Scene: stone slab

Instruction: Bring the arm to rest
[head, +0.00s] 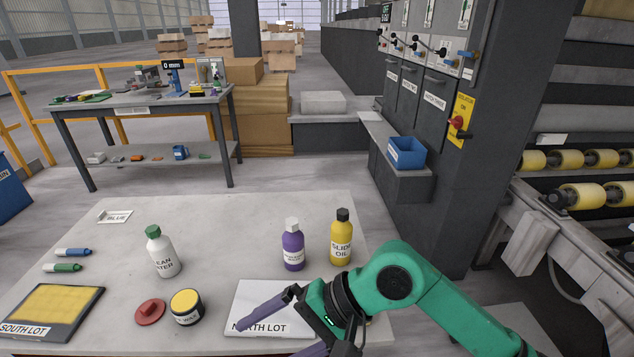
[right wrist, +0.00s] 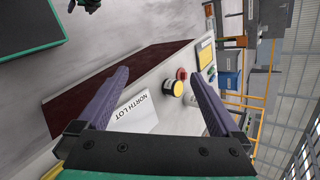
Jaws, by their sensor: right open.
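My right gripper (head: 272,336) is over the front of the stone slab (head: 215,225), above the white NORTH LOT board (head: 262,301). Its purple fingers are apart with nothing between them. In the right wrist view the right gripper (right wrist: 156,76) is also open, with the NORTH LOT board (right wrist: 137,113) lying beyond it. My green right arm comes in from the lower right and hides part of the board and the slab's right front. My left gripper does not show in the head view.
A purple bottle (head: 292,247) and yellow SLIDE OIL bottle (head: 341,240) stand behind the board. Left are an open yellow jar (head: 187,309), red lid (head: 150,312), white bottle (head: 162,254), markers (head: 68,267) and SOUTH LOT tray (head: 90,318). The slab's back middle is clear.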

